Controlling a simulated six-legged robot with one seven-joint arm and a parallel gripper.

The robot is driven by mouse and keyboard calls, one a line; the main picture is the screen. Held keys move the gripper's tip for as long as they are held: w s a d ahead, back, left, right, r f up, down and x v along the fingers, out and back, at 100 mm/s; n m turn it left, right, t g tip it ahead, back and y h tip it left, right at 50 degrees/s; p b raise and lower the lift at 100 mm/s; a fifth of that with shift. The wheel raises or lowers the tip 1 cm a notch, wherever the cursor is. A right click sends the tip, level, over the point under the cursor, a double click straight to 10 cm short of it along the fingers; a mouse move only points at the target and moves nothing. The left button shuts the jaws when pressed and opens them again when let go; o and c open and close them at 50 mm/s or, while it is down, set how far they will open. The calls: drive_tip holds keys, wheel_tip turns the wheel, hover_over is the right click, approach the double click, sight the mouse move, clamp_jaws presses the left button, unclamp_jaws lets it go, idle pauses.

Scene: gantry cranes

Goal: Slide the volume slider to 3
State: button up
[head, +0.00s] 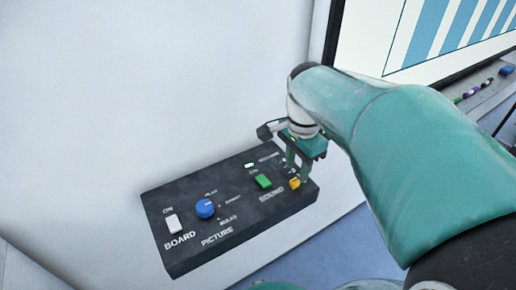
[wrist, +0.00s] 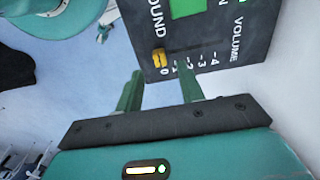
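The volume slider's yellow knob (wrist: 158,57) sits at the 0 end of its scale on the dark control panel (wrist: 222,12). Marks from 0 to 4 run to the right of it in the wrist view. In the head view the knob (head: 294,183) is at the right end of the panel (head: 185,255). My gripper (wrist: 160,68) is open, one finger to each side of the knob in the wrist picture. I cannot tell whether either finger touches it. In the head view my gripper (head: 298,172) is right above the knob, and my arm hides some of the surroundings.
A blue knob (head: 205,208) labelled PICTURE and a white switch (head: 172,223) labelled BOARD are farther left. A screen (head: 440,30) and a ledge with pens (head: 480,88) are at upper right. The pale wall left is clear.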

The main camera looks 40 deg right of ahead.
sight(295, 180)
drive_tip(key=shift+f, duration=2.2)
clamp_jaws()
